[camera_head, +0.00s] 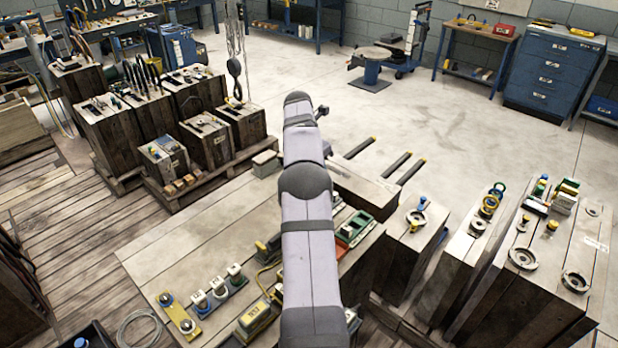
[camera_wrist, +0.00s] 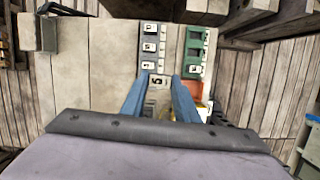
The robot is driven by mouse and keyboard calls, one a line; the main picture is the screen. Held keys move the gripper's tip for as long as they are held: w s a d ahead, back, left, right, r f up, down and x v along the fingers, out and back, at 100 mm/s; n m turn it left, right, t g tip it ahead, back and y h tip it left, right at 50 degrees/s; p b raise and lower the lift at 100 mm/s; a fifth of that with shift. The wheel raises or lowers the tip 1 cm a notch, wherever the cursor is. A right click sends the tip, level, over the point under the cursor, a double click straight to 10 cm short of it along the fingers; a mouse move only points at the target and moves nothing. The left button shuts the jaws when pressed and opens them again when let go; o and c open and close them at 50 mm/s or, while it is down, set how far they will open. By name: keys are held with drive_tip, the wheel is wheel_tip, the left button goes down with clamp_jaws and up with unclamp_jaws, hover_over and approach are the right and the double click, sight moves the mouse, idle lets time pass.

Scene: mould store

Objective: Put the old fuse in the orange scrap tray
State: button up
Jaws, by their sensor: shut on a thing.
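My gripper (camera_wrist: 161,78) shows in the wrist view as two blue fingers. They are closed on a small grey block with a pale label reading 5 (camera_wrist: 158,80), which I take to be the old fuse. Its lower part is hard to make out between the fingers. An orange surface (camera_wrist: 194,87), apparently the orange scrap tray, lies just right of the right finger, partly hidden by it. In the head view my arm hides the gripper and the held piece.
In the wrist view a grey labelled strip (camera_wrist: 149,45) and a green holder (camera_wrist: 194,50) lie just beyond the fingers. In the head view several fittings stand on the wooden bench (camera_head: 185,245), around my arm. Its left part is mostly clear.

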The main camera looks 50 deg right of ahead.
drive_tip(key=s+a+p, duration=0.2)
drive_tip(key=s+p, duration=0.4)
drive_tip(key=s, duration=0.5)
wheel_tip(320, 180, down, 9)
drive_tip(key=a, duration=0.2)
drive_tip(key=shift+a+r+n, duration=0.2)
drive_tip(key=shift+a+n, duration=0.2)
drive_tip(key=shift+s+f+b, duration=0.1)
drive_tip(key=shift+f+b, duration=0.1)
drive_tip(key=shift+b, duration=0.25)
wheel_tip(320, 180, down, 5)
drive_tip(key=b, duration=0.5)
drive_tip(key=shift+r, duration=0.15)
drive_tip(key=shift+f, duration=1.4)
